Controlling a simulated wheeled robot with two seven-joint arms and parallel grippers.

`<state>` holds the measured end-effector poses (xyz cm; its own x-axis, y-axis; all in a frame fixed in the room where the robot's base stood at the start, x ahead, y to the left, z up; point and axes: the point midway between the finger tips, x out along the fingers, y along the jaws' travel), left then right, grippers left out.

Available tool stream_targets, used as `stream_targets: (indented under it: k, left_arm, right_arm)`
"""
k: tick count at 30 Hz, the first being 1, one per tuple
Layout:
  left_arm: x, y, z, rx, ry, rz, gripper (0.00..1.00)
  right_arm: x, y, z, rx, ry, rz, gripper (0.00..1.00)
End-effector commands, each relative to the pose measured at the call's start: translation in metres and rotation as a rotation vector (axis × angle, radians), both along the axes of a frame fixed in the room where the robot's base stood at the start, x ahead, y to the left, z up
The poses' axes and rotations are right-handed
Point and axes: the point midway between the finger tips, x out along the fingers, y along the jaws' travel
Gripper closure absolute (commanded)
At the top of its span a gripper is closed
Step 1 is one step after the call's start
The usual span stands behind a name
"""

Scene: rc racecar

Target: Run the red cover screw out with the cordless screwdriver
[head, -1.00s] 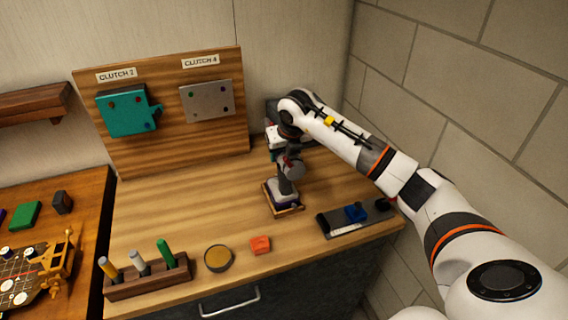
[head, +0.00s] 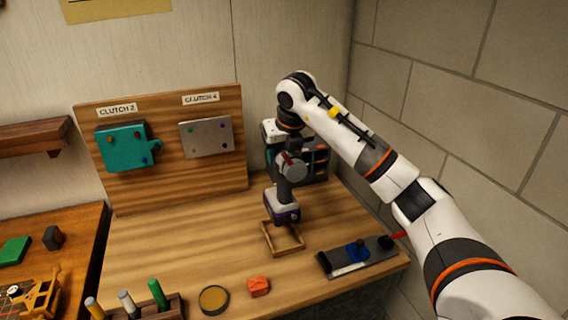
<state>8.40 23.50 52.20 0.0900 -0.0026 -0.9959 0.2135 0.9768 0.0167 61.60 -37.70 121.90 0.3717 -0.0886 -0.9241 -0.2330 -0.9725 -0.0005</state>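The cordless screwdriver (head: 288,188) has a dark handle and a white and purple base. It is upright, with its base just above the back of the small wooden frame (head: 284,250). My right gripper (head: 291,165) is shut around its upper handle; the fingertips are partly hidden. A teal cover (head: 125,148) hangs on the wooden board under the label CLUTCH 2. A small reddish screw head (head: 137,134) shows near its top right, with a brownish one at its top left; their exact colours are hard to tell. My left gripper is out of view.
A grey plate (head: 206,138) with several coloured screws hangs under CLUTCH 4. A dark tray (head: 338,266) with a blue piece lies at the bench's right. A round dish (head: 213,299), an orange block (head: 259,286) and a pen rack stand in front. The bench middle is clear.

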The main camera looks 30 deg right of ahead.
Motion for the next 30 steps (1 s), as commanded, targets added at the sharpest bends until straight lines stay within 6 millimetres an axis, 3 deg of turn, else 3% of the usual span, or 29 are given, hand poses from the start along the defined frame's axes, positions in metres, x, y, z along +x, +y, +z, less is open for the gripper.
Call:
stream_targets:
  k: [1, 21, 30]
  left_arm:
    - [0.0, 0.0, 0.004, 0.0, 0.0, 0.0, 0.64]
    - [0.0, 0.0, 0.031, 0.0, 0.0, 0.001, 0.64]
    - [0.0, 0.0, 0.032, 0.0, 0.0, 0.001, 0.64]
  right_arm:
    - [0.001, 0.0, 0.008, 0.001, -0.006, 0.0, 0.86]
    - [0.0, -0.001, 0.042, 0.0, -0.006, -0.001, 0.86]
    - [0.0, -0.001, 0.044, 0.0, -0.005, -0.001, 0.86]
